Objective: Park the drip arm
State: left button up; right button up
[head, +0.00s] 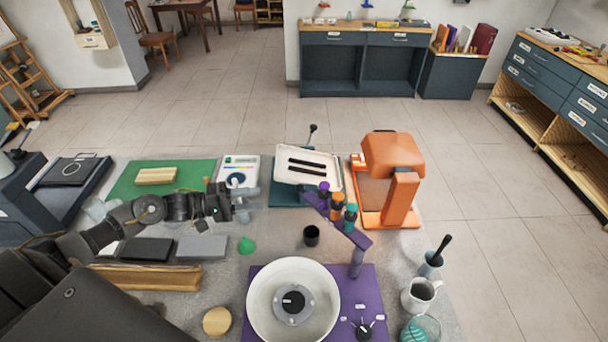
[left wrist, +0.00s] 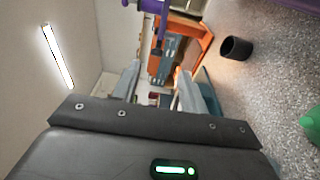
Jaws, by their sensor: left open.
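The purple drip arm (head: 334,217) stands on a post at the right of a purple base (head: 367,282). It reaches up and left and carries several small bottles with purple, orange and teal parts. A white bowl (head: 258,307) with a grey centre sits on the base. In the left wrist view, part of the purple arm (left wrist: 152,6) shows at the top. My left gripper (head: 254,203) is open and empty, left of the arm's outer end and apart from it. Its two fingers (left wrist: 159,88) also show in the left wrist view. My right gripper is not in view.
A black cup (head: 312,236) and a green funnel (head: 246,245) stand between gripper and bowl. Behind are a white tray (head: 308,168) and an orange machine (head: 393,155). Jugs (head: 419,294) stand at the right edge. Grey blocks (head: 203,246) lie below my left arm.

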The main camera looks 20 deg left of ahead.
pick_arm(q)
jog(key=p, duration=0.3)
send_near(303, 192)
jog(key=x, duration=0.5)
jog(key=shift+w+d+f, duration=0.1)
jog(key=shift+w+d, duration=0.15)
jog(key=shift+d, duration=0.1)
jog(key=shift+w+d+f+p, duration=0.1)
jog(key=shift+w+d+p, duration=0.25)
jog(key=shift+d, duration=0.15)
grip_shut()
